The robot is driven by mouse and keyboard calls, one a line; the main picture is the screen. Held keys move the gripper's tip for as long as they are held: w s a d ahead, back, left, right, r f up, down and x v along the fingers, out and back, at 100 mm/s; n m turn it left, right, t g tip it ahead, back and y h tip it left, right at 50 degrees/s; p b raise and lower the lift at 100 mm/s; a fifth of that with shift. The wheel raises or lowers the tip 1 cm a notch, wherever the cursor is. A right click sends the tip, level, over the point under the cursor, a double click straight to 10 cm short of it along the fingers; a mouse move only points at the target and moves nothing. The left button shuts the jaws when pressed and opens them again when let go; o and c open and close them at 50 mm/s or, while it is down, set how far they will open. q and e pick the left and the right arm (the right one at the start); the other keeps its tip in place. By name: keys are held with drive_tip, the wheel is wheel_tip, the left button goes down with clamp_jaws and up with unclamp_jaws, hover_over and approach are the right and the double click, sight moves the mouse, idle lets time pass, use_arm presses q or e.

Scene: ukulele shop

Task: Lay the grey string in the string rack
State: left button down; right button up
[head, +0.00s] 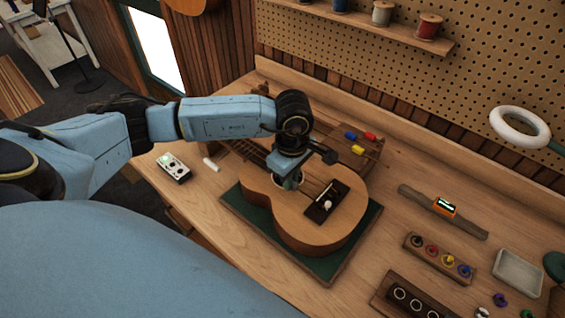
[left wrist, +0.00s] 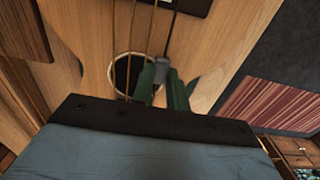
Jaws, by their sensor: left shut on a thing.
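A ukulele (head: 290,225) lies face up on a green mat (head: 345,262) on the bench. My left gripper (head: 290,183) points down over its sound hole and hides part of it. In the left wrist view its green fingers (left wrist: 162,88) are shut on the grey block-like end of the grey string (left wrist: 162,70). A thin dark length runs from that end toward the bridge (head: 327,202). I cannot tell whether the string's far end is free. Behind the ukulele, strings with blue, red and yellow ends lie at what looks like the string rack (head: 376,153). My right gripper is not in view.
A small white box (head: 174,167) and a white stick (head: 211,164) lie left of the ukulele. To the right are a tuner on a strip (head: 444,208), a holder of coloured pegs (head: 440,258), a dark ring holder (head: 410,300) and a pale tray (head: 518,272).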

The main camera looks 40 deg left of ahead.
use_arm(q)
wheel_tip(320, 180, up, 15)
drive_tip(key=p, duration=0.1)
drive_tip(key=shift+f, duration=0.2)
idle(0.6)
